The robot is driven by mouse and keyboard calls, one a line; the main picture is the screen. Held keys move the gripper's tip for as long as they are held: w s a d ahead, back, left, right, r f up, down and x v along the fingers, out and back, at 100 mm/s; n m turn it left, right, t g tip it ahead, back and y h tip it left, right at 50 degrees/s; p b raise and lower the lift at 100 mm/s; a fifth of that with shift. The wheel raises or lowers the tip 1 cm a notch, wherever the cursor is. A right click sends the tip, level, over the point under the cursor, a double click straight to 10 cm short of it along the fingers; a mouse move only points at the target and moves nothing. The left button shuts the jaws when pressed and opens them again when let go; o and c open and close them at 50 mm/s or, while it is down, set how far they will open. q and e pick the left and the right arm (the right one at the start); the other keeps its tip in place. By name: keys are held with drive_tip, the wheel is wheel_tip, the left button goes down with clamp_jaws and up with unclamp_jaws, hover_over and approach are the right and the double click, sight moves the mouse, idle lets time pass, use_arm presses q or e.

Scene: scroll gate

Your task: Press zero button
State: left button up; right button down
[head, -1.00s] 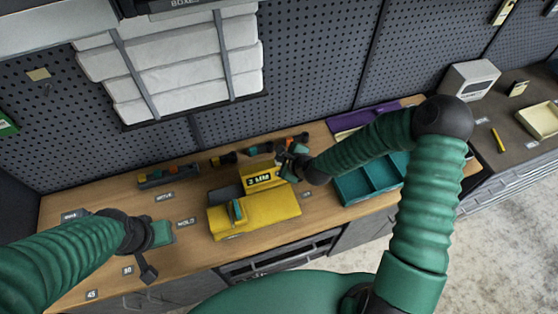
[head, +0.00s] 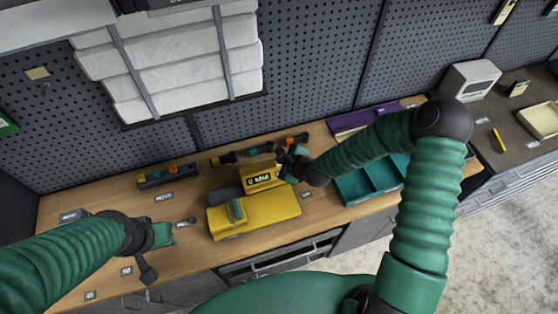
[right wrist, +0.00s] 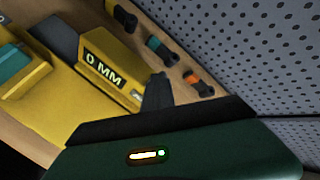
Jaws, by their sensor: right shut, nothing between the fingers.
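A yellow device (head: 265,214) stands on the wooden bench, with a teal part on its top. Its raised display (head: 264,178) also shows in the right wrist view (right wrist: 104,70), where it reads "0 MM". My right gripper (head: 286,160) is at the display's right end. In the right wrist view its dark fingers (right wrist: 157,92) are shut and empty, close beside the yellow housing's end. I cannot make out the zero button itself or whether the fingers touch it. My left gripper (head: 155,240) is over the bench's left part; its jaws are unclear.
Several small dark tools with coloured bands lie behind the device, one with an orange band (right wrist: 191,80). A teal tray (head: 372,181) and a purple tray (head: 350,121) are to the right. A pegboard wall (head: 310,70) stands behind the bench.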

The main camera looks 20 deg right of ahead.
drive_tip(key=shift+r, duration=0.15)
drive_tip(key=shift+r+p, duration=0.8)
wheel_tip(320, 180, up, 5)
drive_tip(key=p, duration=0.4)
idle(0.5)
